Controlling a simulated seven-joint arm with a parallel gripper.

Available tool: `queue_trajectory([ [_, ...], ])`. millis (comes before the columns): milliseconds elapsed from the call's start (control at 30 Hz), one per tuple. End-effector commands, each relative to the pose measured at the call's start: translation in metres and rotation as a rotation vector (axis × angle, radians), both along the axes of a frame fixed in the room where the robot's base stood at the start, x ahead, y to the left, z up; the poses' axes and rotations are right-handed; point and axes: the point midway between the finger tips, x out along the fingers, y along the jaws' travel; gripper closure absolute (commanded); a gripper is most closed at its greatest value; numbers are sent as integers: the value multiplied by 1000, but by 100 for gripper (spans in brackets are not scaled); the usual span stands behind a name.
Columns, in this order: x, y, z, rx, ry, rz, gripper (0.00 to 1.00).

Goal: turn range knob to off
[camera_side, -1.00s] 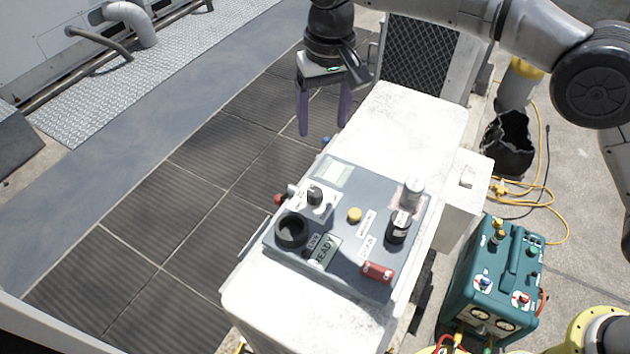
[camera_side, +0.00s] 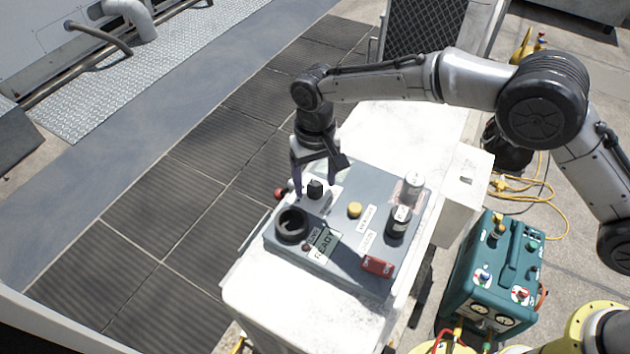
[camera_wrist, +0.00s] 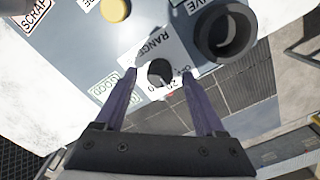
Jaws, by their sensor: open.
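The range knob (camera_wrist: 160,72) is a small black knob on a white plate marked RANGE in the wrist view. Marks including 20 and 0 show beside it; one label, partly readable, seems to begin with "O". In the side view the knob (camera_side: 315,188) stands at the upper left of the grey panel (camera_side: 345,268). My gripper (camera_wrist: 163,90) is open, with its purple fingers on either side of the knob and a little short of it in the picture. In the side view my gripper (camera_side: 314,184) is above the knob. I cannot tell whether the fingers touch it.
A black round socket (camera_side: 292,224) sits close to the knob. A yellow button (camera_side: 354,210), a dark cylinder (camera_side: 398,222), a pale cylinder (camera_side: 412,187) and a red block (camera_side: 377,266) are also on the panel. A teal machine (camera_side: 490,285) stands on the ground at right.

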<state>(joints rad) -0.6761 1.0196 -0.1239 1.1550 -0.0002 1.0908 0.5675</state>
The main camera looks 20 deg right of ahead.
Motion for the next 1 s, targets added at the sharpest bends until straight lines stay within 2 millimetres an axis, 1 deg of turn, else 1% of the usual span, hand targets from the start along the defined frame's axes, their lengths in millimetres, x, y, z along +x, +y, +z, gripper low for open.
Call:
queue_trajectory([
  [133,0,0,-9,0,0,0,28],
  [433,0,0,-10,0,-1,0,28],
  [833,0,0,-10,0,0,0,100],
  [1000,0,0,-10,1,0,2,100],
])
